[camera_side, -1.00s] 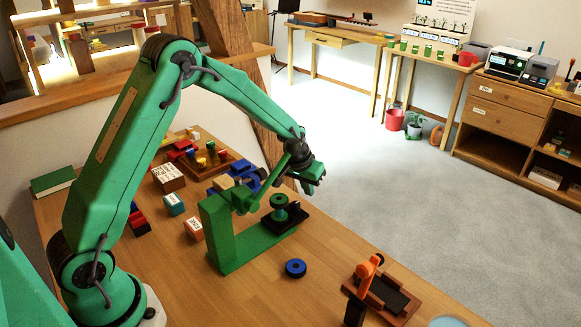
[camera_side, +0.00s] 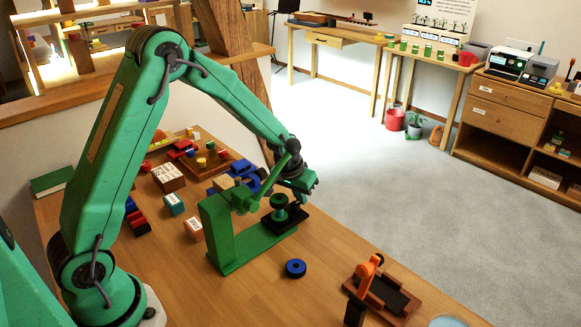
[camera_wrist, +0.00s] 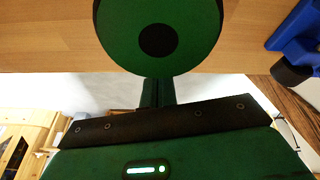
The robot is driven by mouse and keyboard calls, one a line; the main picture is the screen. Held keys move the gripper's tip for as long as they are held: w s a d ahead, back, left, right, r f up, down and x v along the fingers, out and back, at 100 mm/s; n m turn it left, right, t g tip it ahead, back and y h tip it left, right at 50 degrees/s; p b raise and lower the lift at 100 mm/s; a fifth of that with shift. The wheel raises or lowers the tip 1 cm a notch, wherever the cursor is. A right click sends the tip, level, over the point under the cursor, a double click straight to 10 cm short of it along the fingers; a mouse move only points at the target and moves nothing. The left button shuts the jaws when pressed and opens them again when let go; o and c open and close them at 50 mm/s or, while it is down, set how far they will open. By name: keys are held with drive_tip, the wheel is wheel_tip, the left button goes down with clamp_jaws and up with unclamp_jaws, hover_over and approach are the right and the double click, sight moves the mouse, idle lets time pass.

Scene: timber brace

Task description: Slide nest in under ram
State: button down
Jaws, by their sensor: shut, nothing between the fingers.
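The green press (camera_side: 222,235) stands on the table with its lever (camera_side: 275,168) slanting up to the right. The nest appears to be the dark block (camera_side: 293,218) at the right end of the press base, with a green round knob (camera_side: 279,201) on it. It sits out to the right of the press upright. My gripper (camera_side: 307,190) is shut and empty, low and just behind and right of the knob. Contact cannot be told. In the wrist view a green disc with a dark centre (camera_wrist: 158,40), likely the knob, fills the top middle. The ram is hard to make out.
A blue ring (camera_side: 295,268) lies in front of the press. An orange-handled fixture (camera_side: 370,270) stands at the front right. Blue clamp-like parts (camera_side: 243,172), labelled blocks (camera_side: 168,178) and a wooden tray (camera_side: 215,165) lie behind and left. The table's far edge is close behind the nest.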

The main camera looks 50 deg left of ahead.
sight(291, 206)
drive_tip(key=shift+s, duration=1.95)
drive_tip(key=shift+w, duration=0.1)
drive_tip(key=shift+w+a, duration=0.3)
drive_tip(key=shift+w, duration=0.6)
drive_tip(key=shift+w+a, duration=0.25)
drive_tip(key=shift+w, duration=0.6)
drive_tip(key=shift+r, duration=0.25)
drive_tip(key=v, duration=0.9)
drive_tip(key=shift+d+r, duration=0.25)
drive_tip(key=shift+d, duration=0.1)
